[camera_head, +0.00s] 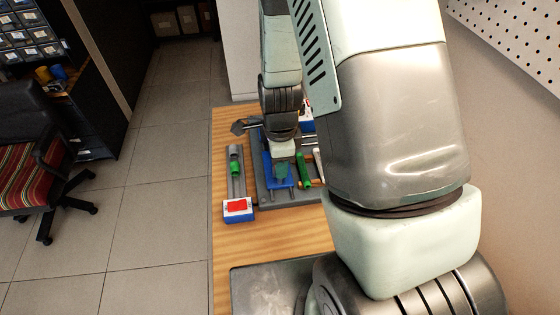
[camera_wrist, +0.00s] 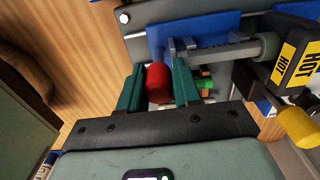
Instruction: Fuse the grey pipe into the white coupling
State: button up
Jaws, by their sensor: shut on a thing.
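My gripper (camera_wrist: 158,80) has its two teal fingers shut on a red cylindrical piece (camera_wrist: 159,76), whose lower end looks pale. In the head view my gripper (camera_head: 282,168) points down over a blue stand (camera_head: 270,181); the held piece is hidden there. In the wrist view a grey pipe-like bar (camera_wrist: 225,51) lies across the blue stand (camera_wrist: 222,24) and runs to a black heating tool (camera_wrist: 293,60) with yellow HOT labels. I cannot tell whether this bar is the grey pipe. I cannot make out the white coupling for certain.
A grey tray (camera_head: 263,192) on the wooden table (camera_head: 270,240) holds the stand and a green-handled tool (camera_head: 304,170). Left of it is a grey rail (camera_head: 237,187) with a green part and a blue-red-white block (camera_head: 238,209). A yellow cylinder (camera_wrist: 298,127) is at the wrist view's right.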

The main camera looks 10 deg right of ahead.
jog(key=shift+w+d, duration=0.1)
jog(key=shift+w, duration=0.15)
jog(key=shift+c, duration=0.3)
jog(key=shift+s, duration=1.55)
jog(key=shift+w, duration=2.15)
jog(key=shift+s, duration=0.1)
dwell(3.7)
